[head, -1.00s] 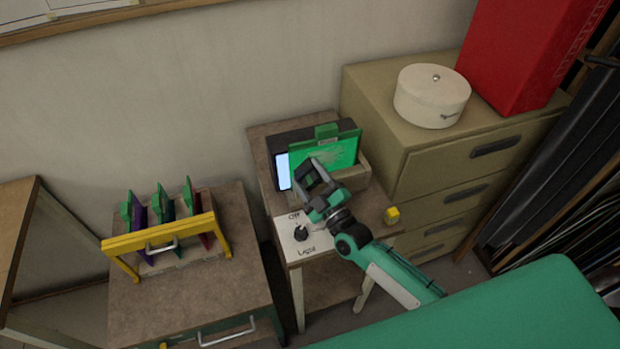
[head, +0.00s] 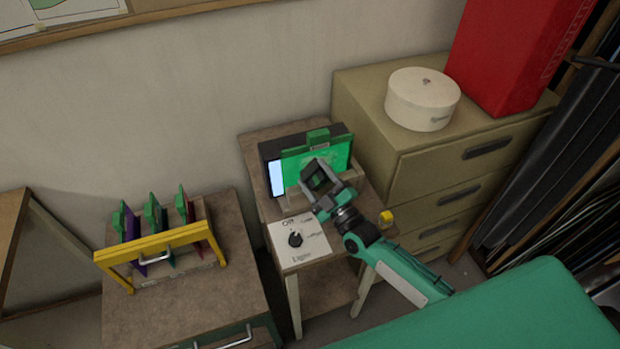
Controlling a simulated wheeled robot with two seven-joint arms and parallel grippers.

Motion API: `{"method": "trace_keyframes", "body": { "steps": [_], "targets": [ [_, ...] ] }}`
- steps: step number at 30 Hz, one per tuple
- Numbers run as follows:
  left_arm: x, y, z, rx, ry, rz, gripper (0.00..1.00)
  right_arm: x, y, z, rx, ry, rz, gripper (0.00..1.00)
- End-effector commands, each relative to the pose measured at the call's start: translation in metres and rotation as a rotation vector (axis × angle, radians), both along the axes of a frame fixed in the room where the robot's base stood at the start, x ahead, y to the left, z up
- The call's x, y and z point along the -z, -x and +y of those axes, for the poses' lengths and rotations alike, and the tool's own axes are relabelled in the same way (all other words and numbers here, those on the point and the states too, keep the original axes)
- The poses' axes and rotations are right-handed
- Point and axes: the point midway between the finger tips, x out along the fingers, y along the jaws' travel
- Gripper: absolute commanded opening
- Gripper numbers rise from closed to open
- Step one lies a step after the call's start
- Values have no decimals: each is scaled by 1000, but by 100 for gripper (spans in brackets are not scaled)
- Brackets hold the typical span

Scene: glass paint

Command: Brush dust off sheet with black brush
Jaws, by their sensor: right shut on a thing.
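A bright green sheet (head: 330,156) with a green clip (head: 318,136) on its top edge stands upright in a wooden holder on the small table, before a dark box with a lit pale panel (head: 277,178). A faint paler patch shows on the sheet. My right gripper (head: 320,178) is in front of the sheet's lower part and covers some of it. It is shut on a small dark thing, seemingly the black brush, mostly hidden between the fingers. I cannot tell whether it touches the sheet. My left gripper is not in view.
A white plate with a black knob (head: 295,239) lies on the small table's front. A small yellow thing (head: 386,217) is at its right edge. A yellow rack (head: 160,243) with several coloured sheets stands on the left cabinet. A drawer cabinet (head: 430,170) with a white round box (head: 422,100) is close on the right.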

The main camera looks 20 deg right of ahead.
Motion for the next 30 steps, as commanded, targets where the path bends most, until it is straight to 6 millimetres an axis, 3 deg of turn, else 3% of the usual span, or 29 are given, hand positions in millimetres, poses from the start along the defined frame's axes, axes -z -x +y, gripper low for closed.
{"method": "trace_keyframes", "body": {
  "steps": [30],
  "targets": [
    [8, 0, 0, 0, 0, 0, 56, 1, -5, -70, 2, 1, -1, 32]
  ]
}}
